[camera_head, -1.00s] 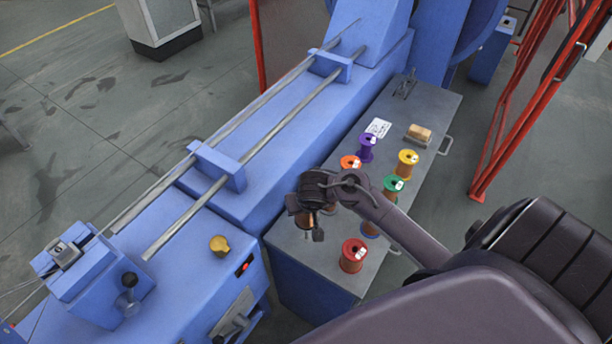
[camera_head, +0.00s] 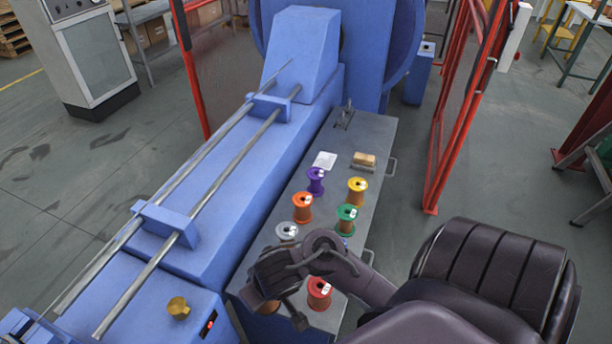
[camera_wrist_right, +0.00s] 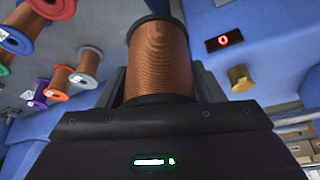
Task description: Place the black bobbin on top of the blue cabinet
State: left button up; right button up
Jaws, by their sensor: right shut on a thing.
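My right gripper (camera_head: 280,297) is shut on the black bobbin, a copper-wound spool with black end flanges. In the right wrist view the bobbin (camera_wrist_right: 158,62) stands upright between the fingers. In the head view it is mostly hidden behind the hand, with a bit of copper (camera_head: 268,306) showing. The hand is at the near left end of a blue-sided cabinet with a grey top (camera_head: 376,135). A small blue box-like cabinet (camera_head: 417,78) stands farther back, right of the machine. I cannot tell which of them the task means. My left gripper is out of view.
The blue machine (camera_head: 165,255) lies left. A red-framed fence (camera_head: 460,120) stands right.

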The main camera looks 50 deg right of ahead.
aim_at(371, 134)
jog(key=k+l, duration=0.15)
jog(key=l, duration=0.2)
jog(key=k+l, duration=0.15)
jog(key=l, duration=0.25)
jog(key=k+l, duration=0.15)
jog(key=l, duration=0.2)
jog(key=k+l, duration=0.15)
jog(key=l, duration=0.25)
jog(key=i+l, duration=0.1)
jog(key=l, duration=0.25)
jog(key=i+l, duration=0.15)
jog(key=l, duration=0.2)
jog(key=i+l, duration=0.1)
jog(key=l, duration=0.25)
jog(key=i+l, duration=0.15)
jog(key=l, duration=0.2)
jog(key=i+l, duration=0.1)
jog(key=l, duration=0.25)
